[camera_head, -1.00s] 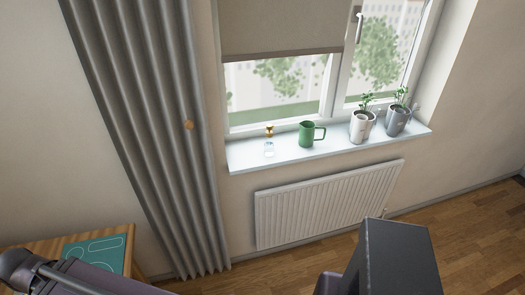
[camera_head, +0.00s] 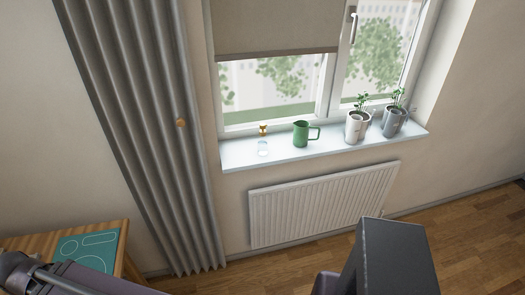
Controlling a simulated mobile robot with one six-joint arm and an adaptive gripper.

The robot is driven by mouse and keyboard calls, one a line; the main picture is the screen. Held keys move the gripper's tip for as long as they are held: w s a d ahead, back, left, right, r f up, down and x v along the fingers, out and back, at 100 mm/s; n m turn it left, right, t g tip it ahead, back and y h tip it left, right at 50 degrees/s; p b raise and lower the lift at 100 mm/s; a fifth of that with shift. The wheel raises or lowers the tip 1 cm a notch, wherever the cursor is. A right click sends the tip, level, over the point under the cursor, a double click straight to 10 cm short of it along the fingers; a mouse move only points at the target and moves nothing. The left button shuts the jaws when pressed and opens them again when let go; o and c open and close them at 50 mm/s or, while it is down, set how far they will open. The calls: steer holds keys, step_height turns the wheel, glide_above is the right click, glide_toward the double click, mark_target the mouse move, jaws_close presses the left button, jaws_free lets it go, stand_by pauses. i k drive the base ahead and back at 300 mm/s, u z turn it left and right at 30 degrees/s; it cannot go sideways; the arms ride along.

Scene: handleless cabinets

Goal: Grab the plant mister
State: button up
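The plant mister (camera_head: 263,146) stands upright on the left part of the white windowsill (camera_head: 227,158). It has a clear, pale body and a gold-coloured top. A green jug (camera_head: 301,134) with its handle to the right stands just right of it, apart from it. My gripper is not in view. Parts of my own arm and body show along the bottom edge, well below the sill.
Two potted plants, one in a white pot (camera_head: 354,127) and one in a grey pot (camera_head: 393,122), stand at the sill's right. A radiator (camera_head: 322,205) hangs below. A grey curtain (camera_head: 150,120) hangs left. A wooden table (camera_head: 118,240) with a green mat (camera_head: 88,249) stands lower left.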

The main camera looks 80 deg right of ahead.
mark_target(262, 143)
steer(key=k, duration=1.55)
steer(key=u, duration=1.5)
steer(key=k, duration=0.1)
steer(key=z, duration=4)
steer(key=i, duration=0.5)
steer(key=u, duration=0.05)
